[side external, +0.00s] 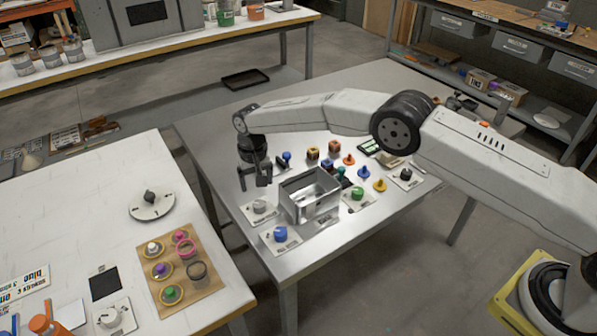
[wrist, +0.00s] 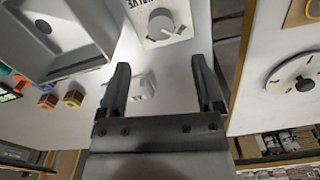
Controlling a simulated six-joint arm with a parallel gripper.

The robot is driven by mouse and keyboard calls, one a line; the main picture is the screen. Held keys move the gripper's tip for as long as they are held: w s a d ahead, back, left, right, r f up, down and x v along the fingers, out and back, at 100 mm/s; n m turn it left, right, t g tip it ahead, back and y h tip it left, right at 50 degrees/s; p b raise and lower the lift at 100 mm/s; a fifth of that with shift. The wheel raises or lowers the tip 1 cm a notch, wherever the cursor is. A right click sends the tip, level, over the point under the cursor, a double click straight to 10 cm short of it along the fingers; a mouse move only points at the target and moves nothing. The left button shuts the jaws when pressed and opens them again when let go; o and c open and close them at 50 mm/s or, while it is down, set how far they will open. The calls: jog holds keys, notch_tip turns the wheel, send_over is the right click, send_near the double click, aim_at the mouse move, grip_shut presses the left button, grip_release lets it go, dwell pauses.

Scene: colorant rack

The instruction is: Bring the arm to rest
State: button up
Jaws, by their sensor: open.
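My gripper (side external: 257,182) hangs fingers down over the left edge of the grey metal table (side external: 345,245), left of an open metal bin (side external: 303,212). In the wrist view my gripper (wrist: 161,82) shows two dark fingers spread apart with nothing held between them. A pale object (wrist: 142,88) shows below beside the left finger, partly hidden by it; I cannot tell what it is. A grey knob on a white plate (wrist: 160,24) lies beyond the fingertips.
The bin (wrist: 75,68) stands close by. Knob plates, including a blue knob (side external: 280,234) and green knob (side external: 357,194), surround it. Wooden cubes (side external: 313,153) and coloured pegs (side external: 380,185) stand behind. A white table (side external: 75,215) is left, across a gap.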

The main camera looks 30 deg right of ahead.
jog(key=shift+d+r, duration=0.5)
jog(key=shift+r, duration=0.05)
jog(key=s+d+r+n+t, duration=0.1)
jog(key=s+d+r, duration=0.5)
jog(key=s+d, duration=0.3)
jog(key=s+d+r+t, duration=0.1)
jog(key=s+d+r, duration=0.5)
jog(key=s, duration=0.4)
jog(key=s+d+f+n, duration=0.1)
jog(key=s+d, duration=0.3)
jog(key=s, duration=0.9)
jog(key=shift+s+f+t, duration=0.15)
jog(key=shift+s+t, duration=0.05)
jog(key=shift+t, duration=0.1)
